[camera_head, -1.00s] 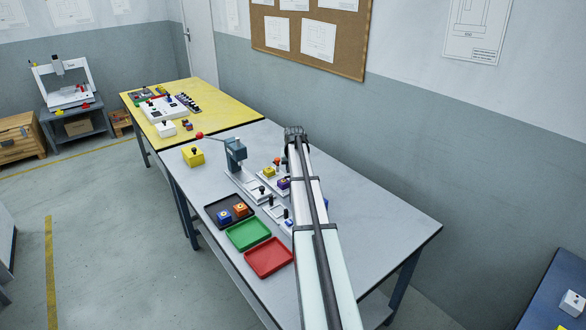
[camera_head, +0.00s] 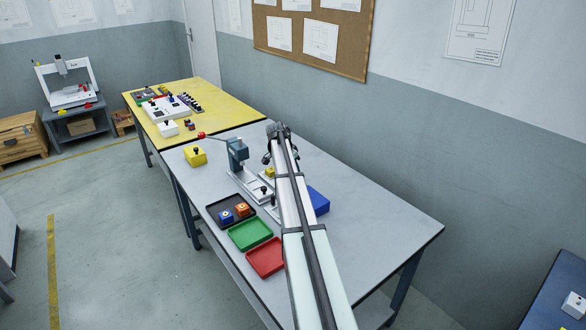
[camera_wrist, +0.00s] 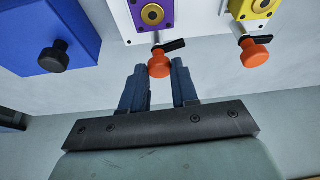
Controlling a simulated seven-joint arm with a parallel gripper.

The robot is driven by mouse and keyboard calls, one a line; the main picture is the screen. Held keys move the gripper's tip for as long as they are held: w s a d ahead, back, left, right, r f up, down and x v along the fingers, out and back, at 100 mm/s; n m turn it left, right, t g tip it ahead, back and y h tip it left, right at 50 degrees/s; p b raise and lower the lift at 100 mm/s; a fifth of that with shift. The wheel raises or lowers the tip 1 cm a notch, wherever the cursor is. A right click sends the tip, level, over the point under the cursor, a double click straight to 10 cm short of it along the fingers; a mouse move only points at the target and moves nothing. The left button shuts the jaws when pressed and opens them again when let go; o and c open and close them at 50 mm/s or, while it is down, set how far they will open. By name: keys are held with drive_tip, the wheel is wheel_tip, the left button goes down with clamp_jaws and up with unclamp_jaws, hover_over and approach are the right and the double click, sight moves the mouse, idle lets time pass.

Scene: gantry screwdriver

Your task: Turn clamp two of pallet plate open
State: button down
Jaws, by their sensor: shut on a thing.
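In the wrist view the white pallet plate (camera_wrist: 206,20) carries a purple block (camera_wrist: 168,14) and a yellow block (camera_wrist: 262,6). Below each block is a clamp with a dark lever and an orange knob. My gripper (camera_wrist: 159,68) is shut on the orange knob (camera_wrist: 159,62) of the clamp by the purple block, one finger on each side. Its black lever (camera_wrist: 174,45) points right. The other orange knob (camera_wrist: 256,53) is to the right, apart from my fingers. In the head view my arm hides most of the plate.
A blue box (camera_wrist: 40,35) with a black knob stands left of the plate; it also shows in the head view (camera_head: 318,200). A press (camera_head: 238,155) stands beside the plate. Black, green (camera_head: 250,234) and red (camera_head: 266,257) trays lie nearer. The table's right side is clear.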

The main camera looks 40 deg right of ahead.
drive_tip(key=shift+w+m+g, duration=0.2)
drive_tip(key=shift+m+g, duration=0.4)
drive_tip(key=shift+m, duration=1)
drive_tip(key=c, duration=0.9)
unclamp_jaws()
drive_tip(key=shift+o, duration=0.2)
drive_tip(key=shift+r, duration=0.1)
drive_tip(key=v, duration=1.3)
drive_tip(key=shift+r, duration=0.3)
